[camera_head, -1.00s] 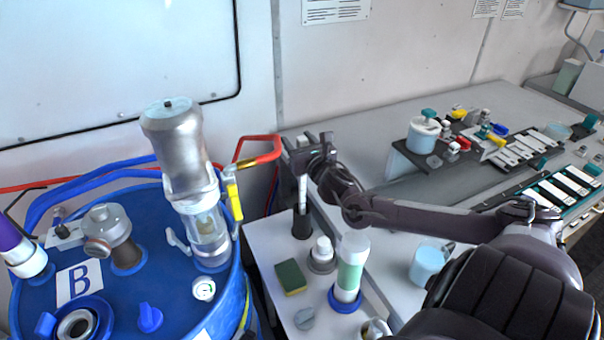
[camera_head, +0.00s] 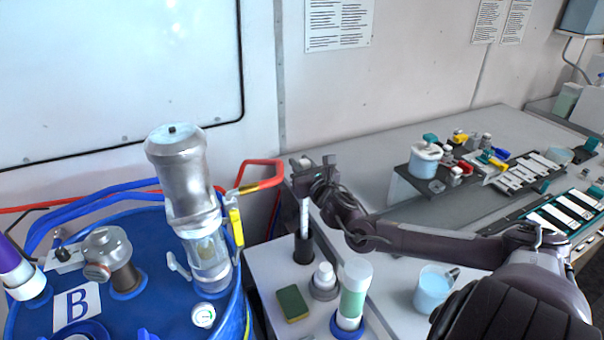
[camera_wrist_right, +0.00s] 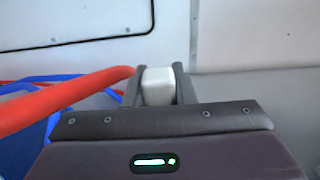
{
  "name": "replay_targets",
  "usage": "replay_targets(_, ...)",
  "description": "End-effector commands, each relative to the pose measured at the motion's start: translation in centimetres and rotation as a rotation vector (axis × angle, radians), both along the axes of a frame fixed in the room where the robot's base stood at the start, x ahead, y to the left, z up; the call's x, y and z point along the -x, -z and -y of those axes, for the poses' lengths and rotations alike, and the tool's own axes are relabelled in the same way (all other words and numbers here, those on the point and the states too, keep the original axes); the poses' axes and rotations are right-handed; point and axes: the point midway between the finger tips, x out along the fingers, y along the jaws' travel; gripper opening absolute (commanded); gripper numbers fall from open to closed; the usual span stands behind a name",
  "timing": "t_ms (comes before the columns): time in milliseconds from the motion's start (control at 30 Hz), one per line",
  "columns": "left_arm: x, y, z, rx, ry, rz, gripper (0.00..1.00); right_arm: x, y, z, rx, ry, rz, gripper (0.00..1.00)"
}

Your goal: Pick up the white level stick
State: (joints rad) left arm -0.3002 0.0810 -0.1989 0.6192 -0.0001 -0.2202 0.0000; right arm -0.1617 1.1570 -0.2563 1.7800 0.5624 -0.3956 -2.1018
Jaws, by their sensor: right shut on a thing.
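The white level stick (camera_head: 304,218) stands roughly upright, its lower end in or just above a dark cylindrical holder (camera_head: 303,248) on the white bench. I cannot tell how deep the lower end sits. My right gripper (camera_head: 303,168) is at the stick's top, shut on it. In the right wrist view the stick's pale block-like top (camera_wrist_right: 158,87) sits between the two grey fingers. My left gripper is not in view.
A blue drum (camera_head: 140,235) with a clear-and-metal cylinder (camera_head: 185,190) stands left. Red hose (camera_head: 262,165) runs close beside my right gripper. A sponge (camera_head: 292,303), a white-capped bottle (camera_head: 324,280), a green-filled tube (camera_head: 353,292) and a blue cup (camera_head: 432,290) stand near the holder.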

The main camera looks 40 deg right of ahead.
Motion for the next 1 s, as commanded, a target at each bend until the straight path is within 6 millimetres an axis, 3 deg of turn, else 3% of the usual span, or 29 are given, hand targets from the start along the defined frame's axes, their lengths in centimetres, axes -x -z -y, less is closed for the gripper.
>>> replay_targets(167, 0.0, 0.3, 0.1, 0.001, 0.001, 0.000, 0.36, 0.0, -2.4, -0.1, 0.006, -0.003, 0.001, 0.00)
replay_targets(300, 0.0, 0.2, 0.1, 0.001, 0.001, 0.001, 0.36, 0.0, -5.7, -0.2, 0.010, -0.006, 0.000, 0.00)
replay_targets(533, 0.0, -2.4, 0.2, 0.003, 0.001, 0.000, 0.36, 0.0, -11.3, -0.1, 0.002, -0.001, -0.002, 0.00)
replay_targets(800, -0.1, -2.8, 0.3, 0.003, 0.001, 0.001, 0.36, 0.0, -16.8, 0.0, -0.001, 0.001, 0.007, 0.00)
replay_targets(1000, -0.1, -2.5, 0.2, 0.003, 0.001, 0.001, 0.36, 0.0, -18.9, 0.0, 0.001, 0.000, 0.003, 0.00)
